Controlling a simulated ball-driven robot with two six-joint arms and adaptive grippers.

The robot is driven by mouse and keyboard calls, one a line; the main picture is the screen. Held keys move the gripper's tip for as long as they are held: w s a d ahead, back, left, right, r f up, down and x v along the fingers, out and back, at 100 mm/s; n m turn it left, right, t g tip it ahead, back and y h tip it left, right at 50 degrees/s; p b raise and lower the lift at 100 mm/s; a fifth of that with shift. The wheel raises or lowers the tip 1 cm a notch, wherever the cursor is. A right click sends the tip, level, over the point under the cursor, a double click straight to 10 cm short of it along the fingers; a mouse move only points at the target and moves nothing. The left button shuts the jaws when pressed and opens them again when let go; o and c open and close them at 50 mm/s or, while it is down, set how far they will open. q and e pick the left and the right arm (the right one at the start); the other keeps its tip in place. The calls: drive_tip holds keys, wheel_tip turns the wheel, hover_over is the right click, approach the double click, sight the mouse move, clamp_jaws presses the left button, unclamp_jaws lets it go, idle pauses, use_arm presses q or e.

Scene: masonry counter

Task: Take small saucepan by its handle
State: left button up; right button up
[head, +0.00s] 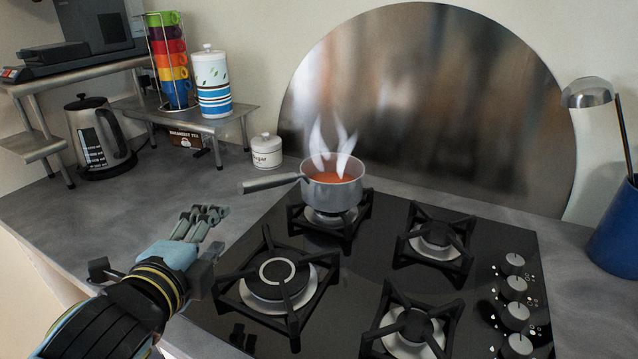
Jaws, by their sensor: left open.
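The small saucepan (338,194) is grey metal and holds an orange-red liquid, with white steam above it. It sits upright on the back left burner of the black hob. Its handle (270,184) points left, out past the hob's edge over the counter. My left gripper (212,214) is open and empty, in front and to the left of the handle and apart from it. My right gripper is not in view.
The hob (379,235) has several black pan supports, and knobs at its right. A kettle (97,138), a sugar jar (266,151) and a metal rack (190,119) stand at the back left. A blue utensil pot (617,232) stands right. The counter left of the handle is clear.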

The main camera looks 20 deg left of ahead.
sight(257, 188)
use_arm(q)
drive_tip(key=w+m, duration=0.1)
drive_tip(key=w, duration=0.1)
drive_tip(key=w+d+r+m+t+h, duration=0.1)
drive_tip(key=w+m, duration=0.1)
drive_tip(key=w+d+r+m+t, duration=0.1)
drive_tip(key=w, duration=0.1)
drive_tip(key=shift+w+d+r+p, duration=0.1)
drive_tip(key=shift+w+r+p, duration=0.1)
drive_tip(key=shift+p, duration=0.2)
drive_tip(key=w, duration=0.3)
drive_tip(key=w+f, duration=0.1)
drive_tip(key=w, duration=0.1)
drive_tip(key=shift+w+a+f, duration=0.1)
drive_tip(key=shift+w+a, duration=0.1)
drive_tip(key=shift+w, duration=0.2)
drive_tip(key=shift+s, duration=0.1)
clamp_jaws()
